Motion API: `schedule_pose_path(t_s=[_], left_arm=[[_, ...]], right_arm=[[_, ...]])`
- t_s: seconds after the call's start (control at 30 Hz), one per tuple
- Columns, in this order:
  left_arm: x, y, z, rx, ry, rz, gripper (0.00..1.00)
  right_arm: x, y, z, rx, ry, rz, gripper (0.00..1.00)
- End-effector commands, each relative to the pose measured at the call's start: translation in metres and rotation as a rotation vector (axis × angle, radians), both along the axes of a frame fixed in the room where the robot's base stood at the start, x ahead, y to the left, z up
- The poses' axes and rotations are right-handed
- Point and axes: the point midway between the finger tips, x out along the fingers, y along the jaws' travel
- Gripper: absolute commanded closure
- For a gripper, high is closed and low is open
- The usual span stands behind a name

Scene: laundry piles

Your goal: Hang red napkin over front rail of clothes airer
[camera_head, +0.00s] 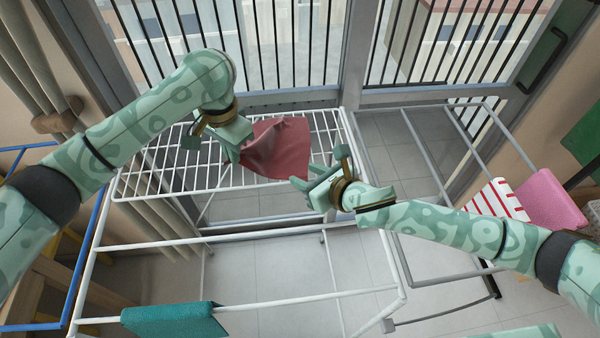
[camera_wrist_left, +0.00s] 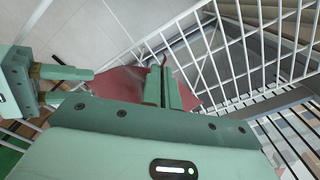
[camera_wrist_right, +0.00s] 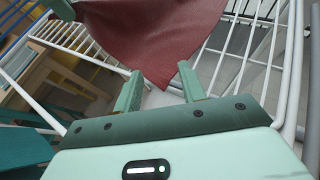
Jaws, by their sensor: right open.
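The red napkin (camera_head: 277,148) hangs in the air above the white mesh shelf of the clothes airer (camera_head: 160,182). My left gripper (camera_head: 238,143) is shut on the napkin's left part; its closed fingers show against the cloth (camera_wrist_left: 122,84) in the left wrist view. My right gripper (camera_head: 308,178) is open, close to the napkin's lower right corner. In the right wrist view, the napkin (camera_wrist_right: 150,35) hangs just beyond and partly between the open fingers (camera_wrist_right: 158,86). The airer's front rail (camera_head: 290,301) runs across the near side, below both grippers.
A teal cloth (camera_head: 172,322) hangs on the front rail's left part; the rail is bare to its right. A grey rack on the right carries a red-striped cloth (camera_head: 498,200) and a pink cloth (camera_head: 550,198). A blue frame (camera_head: 88,250) stands at left. Barred windows lie behind.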

Motion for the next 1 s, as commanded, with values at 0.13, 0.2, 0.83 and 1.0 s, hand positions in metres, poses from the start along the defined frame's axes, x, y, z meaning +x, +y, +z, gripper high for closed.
schedule_pose_path(t_s=[0.13, 0.2, 0.83, 1.0], left_arm=[[0.0001, -0.0001, 0.0001, 0.0, 0.0, 0.0, 1.0], [0.0, 0.0, 0.0001, 0.0, 0.0, 0.0, 1.0], [-0.0001, -0.0001, 0.0, 0.0, 0.0, 0.0, 1.0], [0.0, 0.0, 0.0, 0.0, 0.0, 0.0, 1.0]], right_arm=[[0.0013, 0.0012, -0.0005, 0.001, -0.001, 0.001, 0.59], [0.0011, 0.0012, -0.0005, 0.0, 0.0, 0.001, 0.59], [0.0025, 0.0024, -0.0022, 0.0, 0.001, 0.001, 1.0], [0.0028, 0.0024, 0.0003, 0.0, 0.0, 0.001, 1.0]])
